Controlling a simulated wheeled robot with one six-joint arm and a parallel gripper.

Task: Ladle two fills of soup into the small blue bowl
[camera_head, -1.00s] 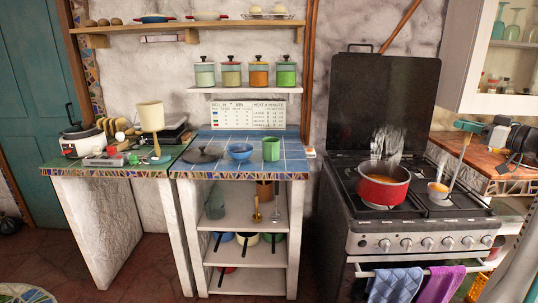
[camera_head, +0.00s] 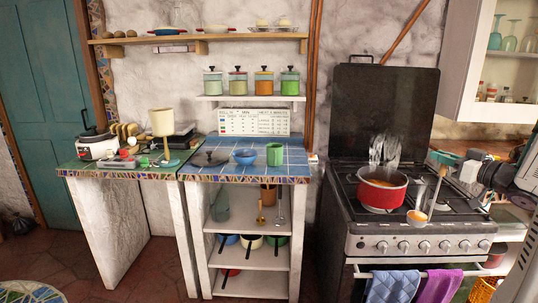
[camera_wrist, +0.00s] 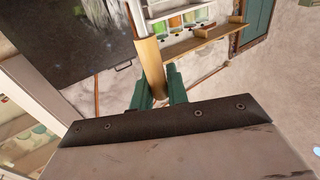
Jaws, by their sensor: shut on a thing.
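My gripper (camera_head: 445,158), with green fingers, is shut on the upper end of the ladle's handle (camera_head: 437,188), to the right of the pot. The ladle hangs nearly upright, its pale cup (camera_head: 417,217) at the stove's front edge, with orange soup showing in it. The wrist view shows the tan handle (camera_wrist: 147,58) between the green fingers (camera_wrist: 162,90).
A green mug (camera_head: 275,154) stands just right of the blue bowl, and a dark lid (camera_head: 206,158) lies left of it. The stove's raised black cover (camera_head: 385,105) stands behind the pot. A gap separates counter and stove. Towels (camera_head: 395,286) hang in front.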

